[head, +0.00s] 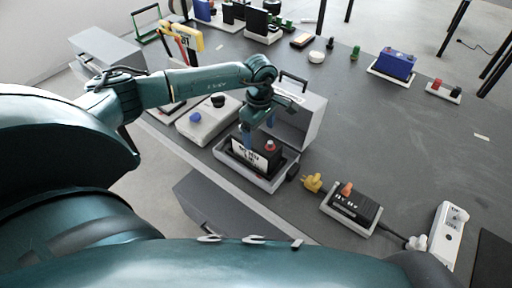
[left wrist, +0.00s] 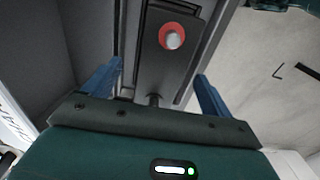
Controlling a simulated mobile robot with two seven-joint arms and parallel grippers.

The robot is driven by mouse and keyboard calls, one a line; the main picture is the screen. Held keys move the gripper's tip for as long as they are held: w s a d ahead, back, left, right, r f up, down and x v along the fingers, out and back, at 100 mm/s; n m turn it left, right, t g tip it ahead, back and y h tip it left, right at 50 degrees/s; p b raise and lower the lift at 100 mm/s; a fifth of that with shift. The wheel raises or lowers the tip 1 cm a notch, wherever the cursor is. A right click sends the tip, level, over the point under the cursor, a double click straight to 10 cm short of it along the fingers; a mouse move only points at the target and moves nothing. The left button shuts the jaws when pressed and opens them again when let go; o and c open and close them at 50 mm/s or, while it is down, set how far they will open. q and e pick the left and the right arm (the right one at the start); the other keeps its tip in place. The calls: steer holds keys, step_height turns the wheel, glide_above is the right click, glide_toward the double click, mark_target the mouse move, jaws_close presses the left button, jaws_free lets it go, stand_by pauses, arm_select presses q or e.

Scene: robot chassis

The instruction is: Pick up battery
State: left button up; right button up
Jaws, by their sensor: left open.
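A black battery (head: 262,157) with a white label and a red terminal sits in a light grey tray (head: 232,169) near the table's front edge. My left gripper (head: 258,127) is just above it, pointing down, with its blue fingers apart. In the left wrist view the battery's dark top (left wrist: 176,65) and red terminal show between and beyond the open fingers (left wrist: 158,70). I cannot tell whether the fingers touch it. A blue battery (head: 397,65) sits in another tray at the back right. My right gripper is not in view.
A grey box with a handle (head: 302,118) stands just behind the black battery. A flat white device (head: 207,122) lies to its left. A black charger (head: 352,205), yellow plug (head: 312,183) and power strip (head: 447,234) lie to its right. The middle right of the table is clear.

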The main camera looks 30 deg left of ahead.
mark_target(256, 137)
arm_select(q)
steer(key=f, duration=0.2)
steer(key=f+b, duration=0.1)
steer(key=f, duration=0.1)
steer(key=a+f+b, duration=0.1)
steer(key=f, duration=0.1)
steer(key=shift+s+f, duration=0.15)
steer(key=shift+f, duration=0.05)
steer(key=shift+r, duration=0.1)
steer(key=shift+c, duration=0.9)
jaws_close()
steer(key=shift+w+r, duration=0.2)
steer(key=shift+r, duration=0.05)
